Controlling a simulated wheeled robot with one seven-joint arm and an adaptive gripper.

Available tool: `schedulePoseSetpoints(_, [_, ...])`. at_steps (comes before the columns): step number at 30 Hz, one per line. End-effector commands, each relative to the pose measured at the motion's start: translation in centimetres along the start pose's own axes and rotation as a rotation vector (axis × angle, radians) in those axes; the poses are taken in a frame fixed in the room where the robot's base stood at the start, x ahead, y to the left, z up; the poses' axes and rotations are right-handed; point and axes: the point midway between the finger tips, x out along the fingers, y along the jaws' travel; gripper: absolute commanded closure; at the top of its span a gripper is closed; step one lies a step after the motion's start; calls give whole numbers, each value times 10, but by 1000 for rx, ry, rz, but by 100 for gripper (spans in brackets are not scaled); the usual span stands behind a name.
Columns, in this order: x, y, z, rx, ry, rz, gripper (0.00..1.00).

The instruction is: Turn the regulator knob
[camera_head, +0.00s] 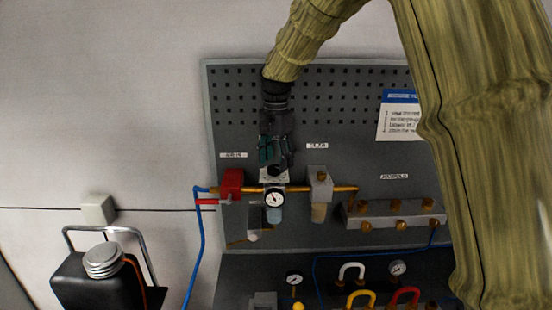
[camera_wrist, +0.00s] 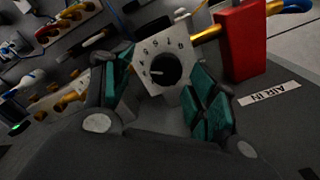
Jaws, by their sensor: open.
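The regulator knob (camera_wrist: 165,70) is black and round with a pale pointer line. It sits on a light dial plate (camera_wrist: 182,44) with numbers around it. In the wrist view my gripper (camera_wrist: 163,92) is open, with one green-padded finger on each side of the knob and gaps between. In the head view my gripper (camera_head: 271,152) points down just above the regulator and hides most of the knob. A round white gauge (camera_head: 274,198) shows on the regulator's front, with a clear bowl below it.
A red block (camera_head: 231,185) is left of the regulator; it also shows at the right of the wrist view (camera_wrist: 240,38). A filter unit (camera_head: 320,194) and a brass-fitted manifold (camera_head: 395,216) are to the right. The grey pegboard (camera_head: 350,85) is close behind. Blue hose (camera_head: 199,250) hangs at left.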

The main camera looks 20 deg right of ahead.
Motion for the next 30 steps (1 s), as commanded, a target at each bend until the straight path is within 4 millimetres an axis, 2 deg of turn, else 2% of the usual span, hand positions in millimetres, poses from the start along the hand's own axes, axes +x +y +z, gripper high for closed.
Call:
schedulePoseSetpoints(4, [14, 0, -1, 0, -2, 3, 42])
schedulePoseSetpoints(11, [12, 11, 6, 2, 4, -7, 42])
schedulePoseSetpoints(15, [14, 9, 3, 3, 3, -4, 42])
schedulePoseSetpoints(16, [15, 8, 2, 3, 2, -3, 44])
schedulePoseSetpoints(21, [20, 3, -1, 3, -2, 4, 75])
schedulePoseSetpoints(23, [22, 3, -1, 3, -3, 7, 83])
schedulePoseSetpoints(25, [24, 3, -2, 3, -4, 8, 80])
schedulePoseSetpoints(27, [24, 3, -1, 3, -5, 8, 88])
schedulePoseSetpoints(30, [24, 3, -1, 3, -5, 9, 88])
